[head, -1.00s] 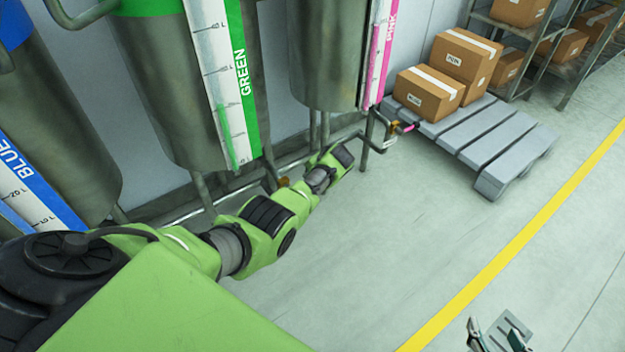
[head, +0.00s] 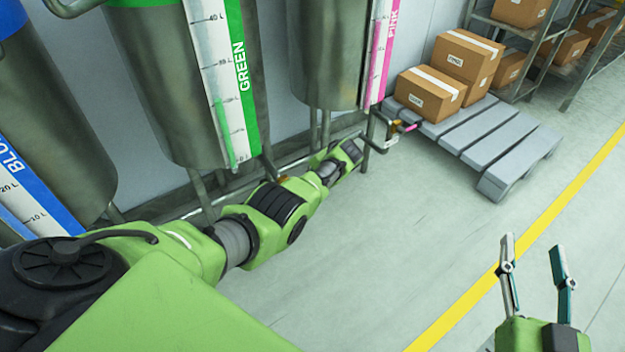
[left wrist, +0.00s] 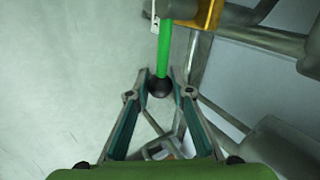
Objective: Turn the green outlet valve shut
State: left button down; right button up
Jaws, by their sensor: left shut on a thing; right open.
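The green valve handle (left wrist: 164,50) shows in the left wrist view as a green lever with a dark round knob at its end. It comes from a brass valve body (left wrist: 207,14) at the top. My left gripper (left wrist: 161,86) is shut on the knob, one finger on each side. In the head view my left arm hides the left gripper and the lever. The green drum (head: 180,90) stands above my left arm, with a green-marked level gauge (head: 222,85). My right gripper (head: 532,252) is open and empty over the floor at the lower right.
A blue drum (head: 50,120) stands at the left and a pink drum (head: 325,50) right of the green one. A pink valve handle (head: 411,127) sticks out near a grey pallet (head: 520,150) with boxes. The floor around my right gripper is clear.

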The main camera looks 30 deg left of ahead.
pick_arm(q)
jog(key=shift+f, duration=0.1)
jog(key=c, duration=1.8)
grip_release()
jog(key=shift+d, duration=0.1)
jog(key=shift+v, duration=0.9)
jog(key=v, duration=1)
jog(key=shift+s, duration=0.1)
